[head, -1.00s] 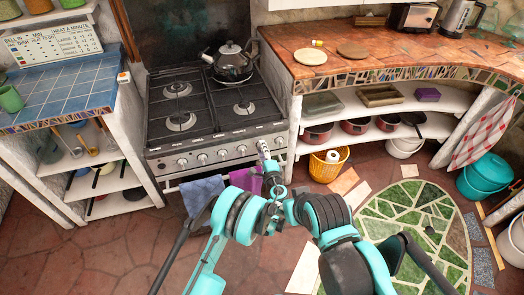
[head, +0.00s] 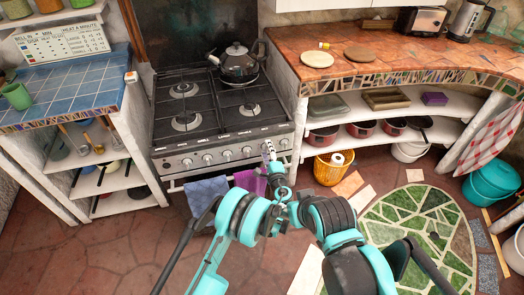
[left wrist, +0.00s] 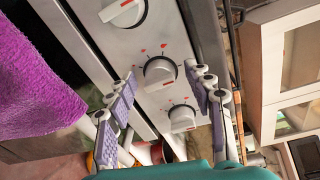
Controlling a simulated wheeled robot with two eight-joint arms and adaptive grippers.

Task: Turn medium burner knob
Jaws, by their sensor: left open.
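The stove (head: 222,134) has a row of white knobs along its front panel. My left gripper (head: 268,152) is at the right part of this row, in front of the panel. In the left wrist view my left gripper (left wrist: 168,92) is open, with one finger on each side of a white knob (left wrist: 159,72) that has a red mark. A lower knob (left wrist: 182,118) also lies between the fingers, and another knob (left wrist: 123,12) is above. I cannot tell whether a finger touches a knob, nor which knob belongs to the medium burner.
A purple towel (left wrist: 40,75) hangs close beside the gripper, next to a blue towel (head: 207,189) on the oven rail. A kettle (head: 239,65) stands on the back right burner. A yellow basket (head: 331,169) is on the floor to the right.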

